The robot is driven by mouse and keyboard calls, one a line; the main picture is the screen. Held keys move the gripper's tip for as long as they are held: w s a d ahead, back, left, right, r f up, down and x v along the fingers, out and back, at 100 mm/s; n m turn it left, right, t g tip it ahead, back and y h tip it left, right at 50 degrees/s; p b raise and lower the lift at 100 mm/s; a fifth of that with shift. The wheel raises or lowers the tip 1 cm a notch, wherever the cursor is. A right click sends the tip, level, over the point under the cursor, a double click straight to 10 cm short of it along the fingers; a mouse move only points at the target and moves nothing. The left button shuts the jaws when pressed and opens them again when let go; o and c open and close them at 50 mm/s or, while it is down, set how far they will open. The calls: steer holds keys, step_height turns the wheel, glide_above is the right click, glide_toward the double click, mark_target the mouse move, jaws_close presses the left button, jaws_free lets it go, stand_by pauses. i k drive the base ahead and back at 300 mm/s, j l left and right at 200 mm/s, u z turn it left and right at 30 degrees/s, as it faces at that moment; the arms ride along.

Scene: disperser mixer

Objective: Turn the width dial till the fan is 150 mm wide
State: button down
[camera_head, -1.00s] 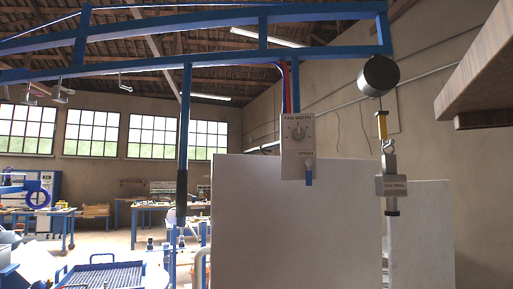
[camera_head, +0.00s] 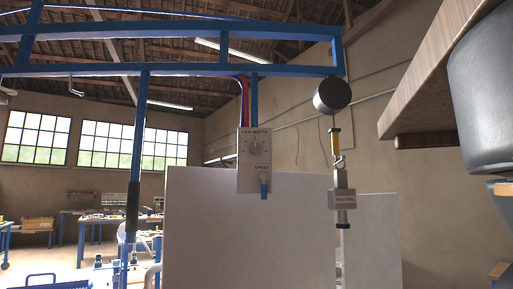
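The fan width dial (camera_head: 255,149) is a round knob near the top of a pale grey control box (camera_head: 244,180) labelled "FAN WIDTH". Below it, under the word "SPRAY", is a blue lever (camera_head: 264,188). The box hangs from the blue overhead frame, left of the hanging tool. To its right a grey device labelled "FAN TRIAL" (camera_head: 342,199) hangs on a yellow and grey link under a dark round balancer (camera_head: 332,95). Any width reading is too small to make out. My gripper is not in view.
A large white panel (camera_head: 230,235) stands behind and below the box. A wooden shelf (camera_head: 430,75) and a dark vessel (camera_head: 490,90) fill the upper right. A blue post (camera_head: 137,140) is at the left. Workbenches stand far back at left.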

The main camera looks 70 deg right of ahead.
mark_target(255, 146)
steer(key=z, duration=1.35)
